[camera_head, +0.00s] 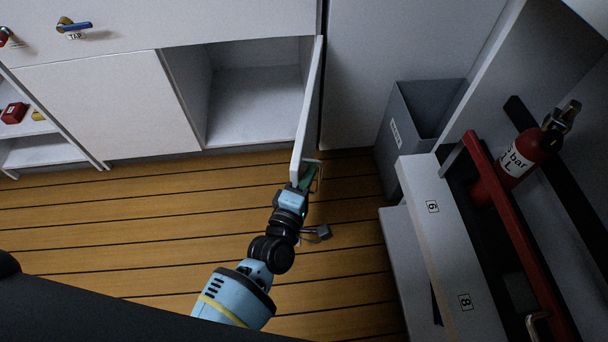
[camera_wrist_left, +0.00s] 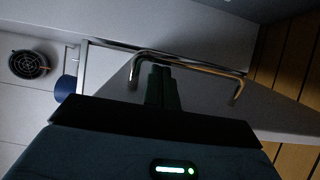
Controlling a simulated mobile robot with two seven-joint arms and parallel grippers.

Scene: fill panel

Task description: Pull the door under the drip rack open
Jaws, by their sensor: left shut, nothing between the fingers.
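The white door (camera_head: 307,110) stands swung out from the cabinet, nearly edge-on in the head view. Its cabinet opening (camera_head: 255,100) shows an empty interior with a pale floor. A metal bar handle (camera_head: 319,178) sits on the door's outer face near its free edge; it spans the left wrist view (camera_wrist_left: 195,67). My left gripper (camera_head: 308,174) is at this handle, fingers shut with nothing between them. In the left wrist view the dark green fingers (camera_wrist_left: 162,85) reach up to the bar; whether they touch it I cannot tell. The drip rack cannot be made out. My right gripper is not in view.
A grey bin (camera_head: 395,130) stands right of the door. A white bench (camera_head: 440,240) with a red rail and a fire extinguisher (camera_head: 515,160) fills the right side. A blue-handled tap (camera_head: 74,26) is at upper left. The plank floor before the cabinet is clear.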

